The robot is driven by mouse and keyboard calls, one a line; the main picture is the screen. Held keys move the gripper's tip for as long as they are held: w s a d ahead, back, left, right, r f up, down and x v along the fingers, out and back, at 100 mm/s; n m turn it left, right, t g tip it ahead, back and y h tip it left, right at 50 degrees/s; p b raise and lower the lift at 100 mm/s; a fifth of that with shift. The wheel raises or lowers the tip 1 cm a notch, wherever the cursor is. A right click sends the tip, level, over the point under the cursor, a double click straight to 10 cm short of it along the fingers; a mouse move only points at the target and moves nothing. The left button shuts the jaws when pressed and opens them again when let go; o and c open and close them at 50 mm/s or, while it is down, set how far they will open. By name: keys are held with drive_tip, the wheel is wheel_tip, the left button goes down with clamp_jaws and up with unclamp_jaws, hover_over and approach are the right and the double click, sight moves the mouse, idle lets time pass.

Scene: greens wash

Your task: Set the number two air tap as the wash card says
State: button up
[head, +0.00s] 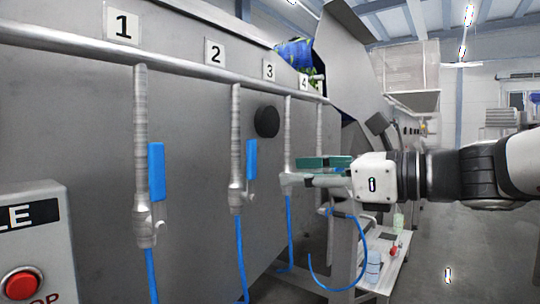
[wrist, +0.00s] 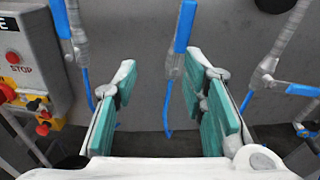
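The number two air tap (head: 238,190) hangs under the plate marked 2 (head: 215,52), its blue lever (head: 251,160) upright alongside the pipe. In the wrist view this lever (wrist: 185,25) shows beyond and between the fingertips, apart from them. My gripper (head: 325,163) is to the right of the tap in the head view. Its teal-padded fingers (wrist: 165,105) stand open and empty in the wrist view. I cannot make out a wash card in either view.
Tap one's lever (head: 156,172) is upright to the left. Tap three's lever (wrist: 303,90) lies sideways to the right. A black round knob (head: 267,121) is on the panel between pipes two and three. A control box with a red stop button (head: 21,283) stands left.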

sight(254, 156)
drive_tip(key=w+a, duration=0.3)
drive_tip(key=w+a+r+m+t, duration=0.1)
drive_tip(key=w+a, duration=0.2)
drive_tip(key=w, duration=0.1)
drive_tip(key=w+a+r+m+p, duration=0.1)
drive_tip(key=w+a, duration=0.2)
drive_tip(key=shift+w, duration=0.4)
clamp_jaws()
